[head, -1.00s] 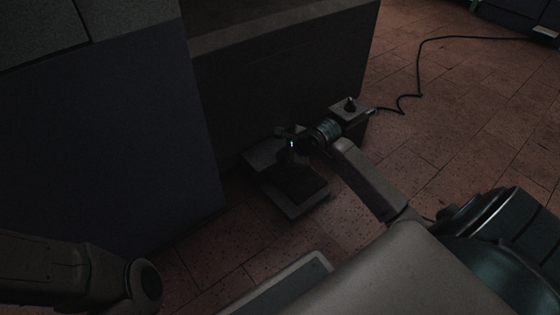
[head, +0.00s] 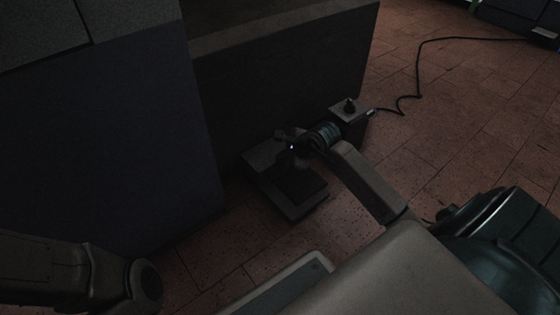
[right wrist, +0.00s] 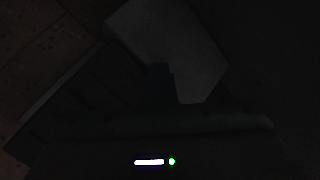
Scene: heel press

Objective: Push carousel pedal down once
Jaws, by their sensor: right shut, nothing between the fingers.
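The carousel pedal (head: 304,197) sits on the floor in the middle of the head view, a dark plate on a grey base in front of the dark cabinet. Its lighter housing (head: 262,156) is behind the plate. My right gripper (head: 290,163) points down over the pedal, shut and empty. Whether it touches the plate is too dark to tell. In the right wrist view, the dark ridged pedal plate (right wrist: 75,98) and pale housing (right wrist: 170,45) lie around the dark gripper (right wrist: 164,82). My left gripper is out of view; only part of that arm shows at lower left.
Dark cabinet walls (head: 280,85) rise behind and left of the pedal.

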